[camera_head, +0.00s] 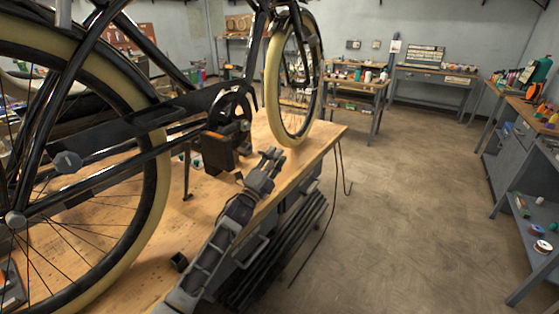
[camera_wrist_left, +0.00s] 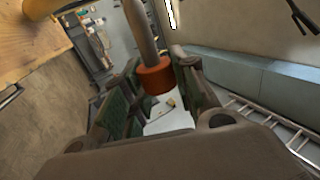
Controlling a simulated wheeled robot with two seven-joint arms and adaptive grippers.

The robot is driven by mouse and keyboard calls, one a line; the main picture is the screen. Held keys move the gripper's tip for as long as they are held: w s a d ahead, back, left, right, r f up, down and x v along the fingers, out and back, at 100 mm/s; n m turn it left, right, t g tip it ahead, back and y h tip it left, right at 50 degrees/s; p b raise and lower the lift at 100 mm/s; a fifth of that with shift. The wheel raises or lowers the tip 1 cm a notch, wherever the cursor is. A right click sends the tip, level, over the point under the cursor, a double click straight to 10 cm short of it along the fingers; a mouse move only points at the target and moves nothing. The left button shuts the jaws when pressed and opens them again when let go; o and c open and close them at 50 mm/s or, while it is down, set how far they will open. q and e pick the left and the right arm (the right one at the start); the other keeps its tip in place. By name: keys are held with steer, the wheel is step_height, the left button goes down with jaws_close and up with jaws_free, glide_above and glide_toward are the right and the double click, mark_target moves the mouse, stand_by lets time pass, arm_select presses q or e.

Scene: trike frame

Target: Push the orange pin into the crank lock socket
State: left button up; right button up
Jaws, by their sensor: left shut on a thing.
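The orange pin shows in the left wrist view as an orange collar (camera_wrist_left: 155,76) with a grey shaft (camera_wrist_left: 141,32) running up out of the picture. My left gripper (camera_wrist_left: 153,92) is around the orange collar, one green-padded finger on each side, and is shut on it. In the head view my left gripper (camera_head: 268,163) is at the bench's right side, just right of a dark block (camera_head: 218,154) under the crank and chainring (camera_head: 234,108). The pin is too small to make out there. I cannot pick out the socket opening. My right gripper is out of view.
A black bicycle frame (camera_head: 98,165) with cream tyres stands over the wooden workbench (camera_head: 115,215). Its front wheel (camera_head: 287,85) is just beyond the gripper. A small black prop (camera_head: 187,185) stands on the bench. The floor (camera_head: 400,220) to the right is clear.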

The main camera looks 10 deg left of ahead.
mark_target(259, 153)
arm_select(q)
steer(key=shift+w+a, duration=0.25)
steer(key=shift+a, duration=0.45)
steer(key=shift+w+a, duration=0.25)
steer(key=shift+a, duration=0.45)
steer(key=shift+w+a, duration=0.25)
steer(key=shift+a, duration=0.45)
steer(key=shift+w+a, duration=0.25)
steer(key=shift+a, duration=0.45)
steer(key=shift+w+a, duration=0.25)
steer(key=shift+a, duration=0.45)
stand_by(2.2)
steer(key=o, duration=1.1)
steer(key=shift+c, duration=0.2)
steer(key=shift+o, duration=0.2)
steer(key=shift+d, duration=0.1)
